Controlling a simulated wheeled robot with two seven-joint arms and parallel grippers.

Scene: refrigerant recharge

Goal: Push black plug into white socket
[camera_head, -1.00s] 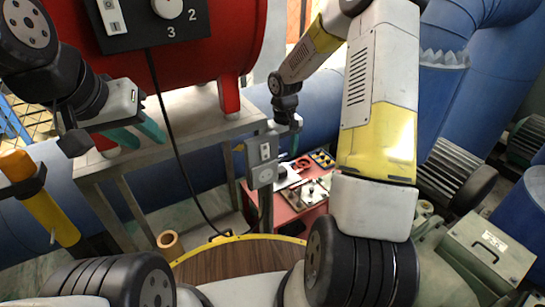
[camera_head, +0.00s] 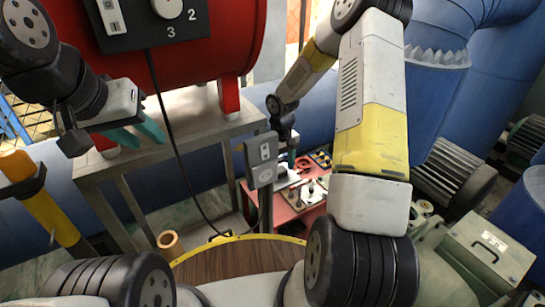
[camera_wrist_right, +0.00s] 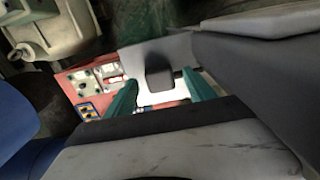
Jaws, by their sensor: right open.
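A black block, probably the black plug (camera_wrist_right: 158,68), shows in the right wrist view against a pale plate. My right gripper (camera_wrist_right: 160,82) is open, its teal fingers on either side of that block in the picture; I cannot tell the depth or contact. In the head view my right gripper (camera_head: 288,143) is partly hidden, right of the grey box. My left gripper (camera_head: 138,134) is open and empty, beside the stand under the red tank.
The red table (camera_head: 285,213) holds several small tools and parts behind the grey box. A black cable (camera_head: 178,150) hangs from the red tank's control box to the floor and loops up near the stand. Blue pipes (camera_head: 435,95) and a green case (camera_head: 488,250) stand at the right.

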